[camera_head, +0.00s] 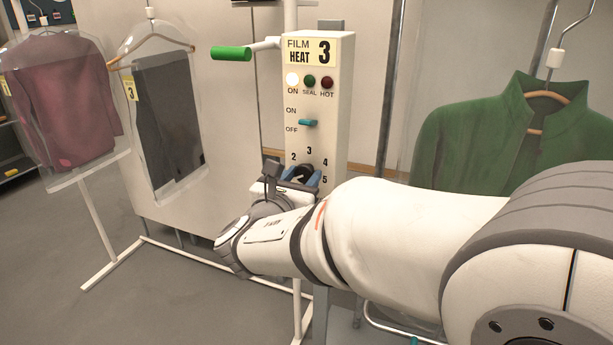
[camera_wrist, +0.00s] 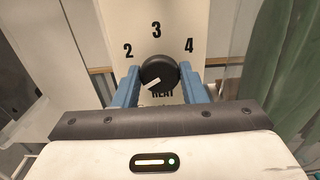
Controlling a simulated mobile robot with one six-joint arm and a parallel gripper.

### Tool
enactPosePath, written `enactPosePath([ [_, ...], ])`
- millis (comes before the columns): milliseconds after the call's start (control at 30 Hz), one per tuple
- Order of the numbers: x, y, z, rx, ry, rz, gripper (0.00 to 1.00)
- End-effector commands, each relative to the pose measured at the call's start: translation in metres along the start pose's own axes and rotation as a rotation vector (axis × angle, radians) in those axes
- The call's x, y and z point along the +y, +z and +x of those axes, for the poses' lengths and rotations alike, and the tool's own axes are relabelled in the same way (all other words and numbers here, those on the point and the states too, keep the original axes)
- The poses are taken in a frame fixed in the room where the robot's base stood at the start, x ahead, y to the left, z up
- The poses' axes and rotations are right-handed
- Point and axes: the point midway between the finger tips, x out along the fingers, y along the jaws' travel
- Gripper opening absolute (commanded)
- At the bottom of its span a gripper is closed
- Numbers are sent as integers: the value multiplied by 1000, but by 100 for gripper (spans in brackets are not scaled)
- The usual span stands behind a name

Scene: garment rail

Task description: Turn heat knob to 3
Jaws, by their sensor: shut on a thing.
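The black round heat knob (camera_wrist: 158,70) sits on the front of the pale control box (camera_head: 342,110), below the numeral 3. The numerals 2, 3 and 4 show around it in the wrist view; 5 also shows in the head view. The knob's white pointer mark slants to the lower left, away from the 3. My gripper (camera_wrist: 159,79) has its blue fingers on the left and right of the knob and is shut on it. In the head view the knob (camera_head: 303,172) is partly hidden by my gripper.
The box carries a "FILM HEAT 3" label, a lit ON lamp (camera_head: 292,79), a teal switch (camera_head: 308,123) and a green-handled lever (camera_head: 231,53). A green jacket (camera_head: 480,135) hangs at right. Bagged garments (camera_head: 70,100) hang at left.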

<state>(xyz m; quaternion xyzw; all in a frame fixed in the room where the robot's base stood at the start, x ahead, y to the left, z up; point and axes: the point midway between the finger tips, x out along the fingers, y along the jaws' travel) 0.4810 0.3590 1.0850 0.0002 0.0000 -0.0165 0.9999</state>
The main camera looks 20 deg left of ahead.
Motion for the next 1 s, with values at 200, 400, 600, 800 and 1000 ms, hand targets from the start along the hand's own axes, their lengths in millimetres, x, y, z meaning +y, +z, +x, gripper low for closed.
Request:
enactPosePath([
  [200, 0, -2, 0, -1, 1, 33, 15],
  [400, 0, -5, 0, -1, 1, 135, 15],
  [600, 0, -7, 0, -2, 1, 302, 15],
  [800, 0, -8, 0, -1, 2, 493, 15],
  [1000, 0, -8, 0, -1, 1, 683, 15],
])
